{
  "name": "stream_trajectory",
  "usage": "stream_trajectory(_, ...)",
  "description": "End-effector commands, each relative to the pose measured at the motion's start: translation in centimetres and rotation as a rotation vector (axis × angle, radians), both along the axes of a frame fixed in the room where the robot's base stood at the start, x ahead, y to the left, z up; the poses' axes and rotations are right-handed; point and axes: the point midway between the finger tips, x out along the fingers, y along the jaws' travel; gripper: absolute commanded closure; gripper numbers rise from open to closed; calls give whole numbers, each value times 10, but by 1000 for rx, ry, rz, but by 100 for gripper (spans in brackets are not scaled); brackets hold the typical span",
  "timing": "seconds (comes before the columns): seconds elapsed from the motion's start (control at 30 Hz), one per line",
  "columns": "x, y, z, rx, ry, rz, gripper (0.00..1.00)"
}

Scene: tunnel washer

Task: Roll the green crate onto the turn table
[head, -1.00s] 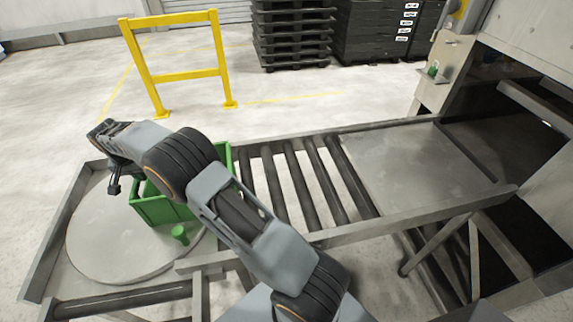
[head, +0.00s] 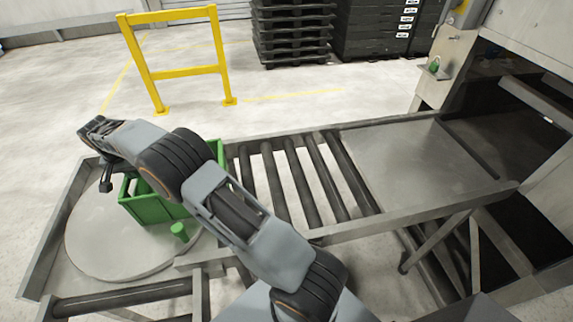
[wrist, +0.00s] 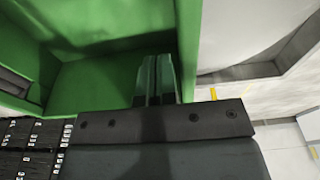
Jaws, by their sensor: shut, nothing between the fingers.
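The green crate (head: 152,209) stands upright at the left end of the conveyor. Its left part is over the round grey turn table (head: 92,235). My arm hides its middle, and its far right corner shows near the first roller, so I cannot tell whether all of it is on the disc. My gripper (head: 106,186) is at the crate's left side, shut and empty. In the wrist view the closed fingers (wrist: 156,75) are close to the green crate wall (wrist: 187,40); contact is unclear.
The roller conveyor (head: 312,182) runs right to a flat metal plate (head: 415,160) at the machine opening. A small green post (head: 179,231) stands at the disc's front right edge. A raised rim (head: 52,225) bounds the left end. A yellow barrier (head: 180,73) stands behind.

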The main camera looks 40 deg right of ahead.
Motion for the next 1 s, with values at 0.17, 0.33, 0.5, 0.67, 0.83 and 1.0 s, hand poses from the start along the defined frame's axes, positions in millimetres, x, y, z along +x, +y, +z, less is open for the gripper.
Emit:
stream_trajectory(0.17,-5,-8,-1,0,-1,0,100)
stream_trajectory(0.33,-9,-14,-1,1,-2,1,100)
stream_trajectory(0.5,-11,-17,-1,1,0,1,100)
stream_trajectory(0.67,-11,-18,7,0,-1,2,100)
stream_trajectory(0.83,-11,-18,27,0,-1,2,100)
stream_trajectory(1.0,-11,-18,42,0,-3,2,100)
